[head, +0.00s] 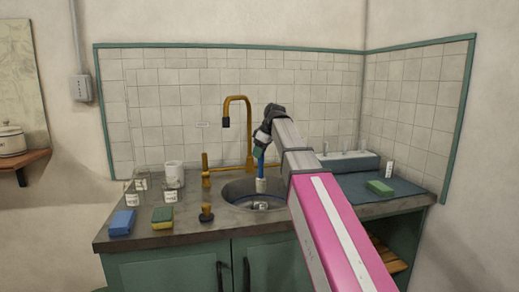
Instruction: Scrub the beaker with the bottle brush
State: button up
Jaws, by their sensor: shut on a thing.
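My gripper (260,149) is above the sink, below the wrist of my arm, and is shut on the bottle brush (261,168). The brush hangs about upright, with a blue shaft and a pale head pointing down into the sink (236,190). Its lower end is near something small and pale in the basin (260,205), too small to tell. Clear glass vessels with white labels (170,196) stand on the counter left of the sink. I cannot tell which of them, if any, is the beaker.
A brass tap (236,99) arches behind the sink. A white mug (174,172), a blue sponge (122,222), a yellow-green sponge (162,217) and a dark stopper (206,213) stand at left. A green block (379,187) lies on a dark mat (408,190) at right.

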aim_at(261, 178)
jog(key=shift+f, duration=6.5)
jog(key=shift+d, duration=0.15)
